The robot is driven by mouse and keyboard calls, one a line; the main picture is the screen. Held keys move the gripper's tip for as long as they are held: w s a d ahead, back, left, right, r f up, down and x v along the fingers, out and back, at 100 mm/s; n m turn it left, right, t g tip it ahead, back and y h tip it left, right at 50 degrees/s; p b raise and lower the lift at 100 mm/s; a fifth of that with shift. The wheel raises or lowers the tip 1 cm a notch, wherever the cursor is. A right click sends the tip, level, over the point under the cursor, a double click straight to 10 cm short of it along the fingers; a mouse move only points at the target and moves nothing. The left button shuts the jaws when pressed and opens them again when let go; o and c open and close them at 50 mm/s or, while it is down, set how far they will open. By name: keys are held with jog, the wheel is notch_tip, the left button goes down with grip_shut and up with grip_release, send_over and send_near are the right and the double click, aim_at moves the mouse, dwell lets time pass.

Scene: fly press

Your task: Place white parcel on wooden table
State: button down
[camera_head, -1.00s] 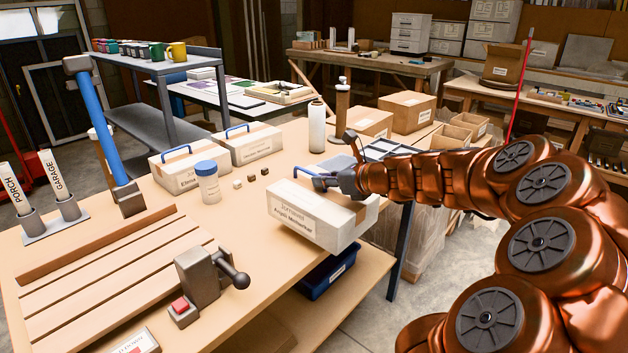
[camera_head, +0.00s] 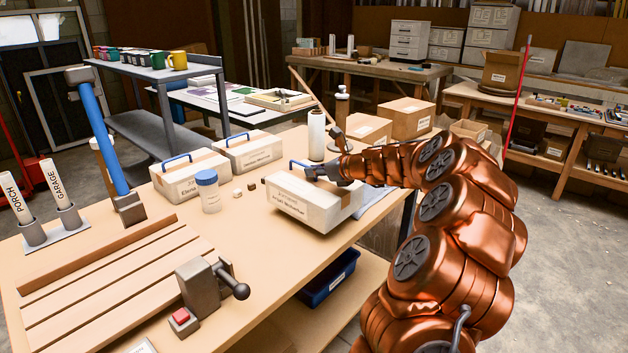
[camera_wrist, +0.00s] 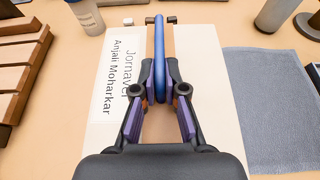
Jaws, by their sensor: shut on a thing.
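The white parcel (camera_head: 312,207) has a printed name label and a blue handle on top. It is at the right edge of the wooden table (camera_head: 262,268), and appears to sit on or just above the tabletop; I cannot tell if it touches. My gripper (camera_head: 312,174) is above the parcel. In the wrist view my gripper (camera_wrist: 160,92) is shut on the parcel's blue handle (camera_wrist: 159,50), and the parcel (camera_wrist: 195,70) lies below the fingers, its label reading "Jornavel Anjali Moharkar".
Two similar parcels (camera_head: 190,180) with blue handles stand behind. A blue-lidded jar (camera_head: 209,192) and small cubes (camera_head: 251,188) are left of the held parcel. A grey cloth (camera_wrist: 275,100) lies right of it. A press vise (camera_head: 205,285) and slatted board (camera_head: 110,270) occupy the front left.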

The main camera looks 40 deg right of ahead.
aim_at(318, 180)
jog(key=shift+w+d+r, duration=0.1)
jog(key=shift+w, duration=0.2)
jog(key=shift+f, duration=1.75)
jog(key=c, duration=1.2)
grip_release()
jog(key=v, duration=1.2)
jog(key=shift+s+f+b, duration=0.1)
jog(key=shift+b, duration=0.3)
